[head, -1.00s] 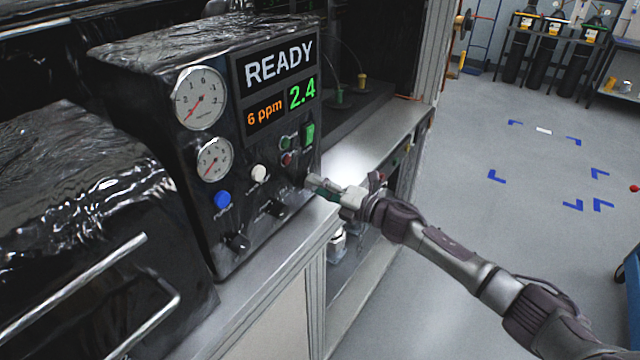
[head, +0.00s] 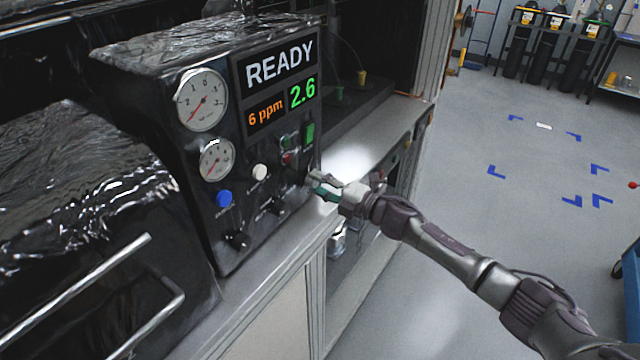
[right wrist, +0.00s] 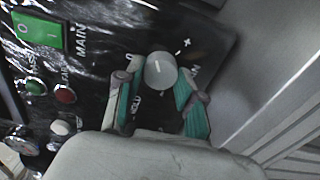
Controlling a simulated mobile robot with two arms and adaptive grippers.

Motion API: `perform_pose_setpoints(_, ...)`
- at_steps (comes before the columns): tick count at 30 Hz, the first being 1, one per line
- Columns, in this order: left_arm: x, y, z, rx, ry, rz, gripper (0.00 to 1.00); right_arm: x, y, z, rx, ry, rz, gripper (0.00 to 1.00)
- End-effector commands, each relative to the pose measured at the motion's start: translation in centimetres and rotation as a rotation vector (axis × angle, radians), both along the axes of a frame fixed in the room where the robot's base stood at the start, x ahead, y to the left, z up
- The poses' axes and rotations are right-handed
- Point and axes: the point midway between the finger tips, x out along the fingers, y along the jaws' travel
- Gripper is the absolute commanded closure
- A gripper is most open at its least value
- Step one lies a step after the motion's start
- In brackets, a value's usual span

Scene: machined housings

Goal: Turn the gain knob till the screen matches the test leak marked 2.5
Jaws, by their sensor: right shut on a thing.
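The screen (head: 277,83) on the black panel reads READY, an orange 6 ppm and a green 2.6. The gain knob (right wrist: 160,70) is a round grey knob with a pale pointer line, seen in the right wrist view with a plus mark beside it. My right gripper (head: 318,184) is at the panel's lower right edge. Its teal fingers (right wrist: 157,93) stand on both sides of the knob and are shut on it. In the head view the fingers hide the knob. My left gripper is not in view.
The panel carries two dial gauges (head: 201,100), a blue button (head: 224,198), a white button (head: 259,172) and a green MAIN switch (right wrist: 37,30). Black knobs (head: 238,241) sit low on it. The bench edge runs below, with open floor to the right.

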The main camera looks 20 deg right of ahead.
Motion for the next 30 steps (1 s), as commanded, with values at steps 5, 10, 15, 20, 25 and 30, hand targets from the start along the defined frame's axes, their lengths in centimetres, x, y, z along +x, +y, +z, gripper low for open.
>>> perform_pose_setpoints(5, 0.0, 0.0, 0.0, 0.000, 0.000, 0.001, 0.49, 0.0, 0.0, -0.1, -0.001, 0.000, 0.000, 0.59)
perform_pose_setpoints(10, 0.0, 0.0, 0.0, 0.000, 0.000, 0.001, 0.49, 0.0, 0.0, -0.1, -0.001, 0.000, 0.000, 0.37)
perform_pose_setpoints(15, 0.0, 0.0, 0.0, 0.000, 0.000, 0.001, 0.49, 0.0, 0.0, 0.0, -0.001, 0.000, 0.000, 0.37)
perform_pose_setpoints(20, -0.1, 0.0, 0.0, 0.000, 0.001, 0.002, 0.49, -0.3, -0.2, -0.1, -0.001, 0.000, 0.000, 0.37)
perform_pose_setpoints(25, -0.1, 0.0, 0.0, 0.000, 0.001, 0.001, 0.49, -2.2, -1.8, -0.2, -0.004, 0.002, -0.001, 0.37)
perform_pose_setpoints(30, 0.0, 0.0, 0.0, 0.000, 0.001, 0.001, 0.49, -5.2, -4.0, -0.2, -0.005, 0.003, 0.000, 0.37)
